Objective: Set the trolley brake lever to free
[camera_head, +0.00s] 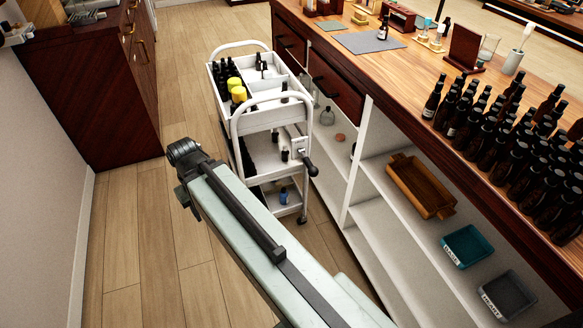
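The white trolley (268,118) stands on the floor in the middle, beside the wooden counter. On its near end, at the right, is a pale plate (299,146) with a lever (309,164). The lever's dark handle slants down and right from the plate. Any marks on the plate are too small to read, so I cannot tell which setting the lever is at. My pale arm or column part reaches from the lower right to left of the trolley, in front of its lower left part. I see no gripper fingers, and nothing of mine touches the lever.
The counter (405,78) runs along the right, with many dark bottles on top and open shelves below. The trolley carries dark and yellow-capped bottles. A dark red cabinet (95,90) stands at the left. The wooden floor (120,220) is clear at the lower left.

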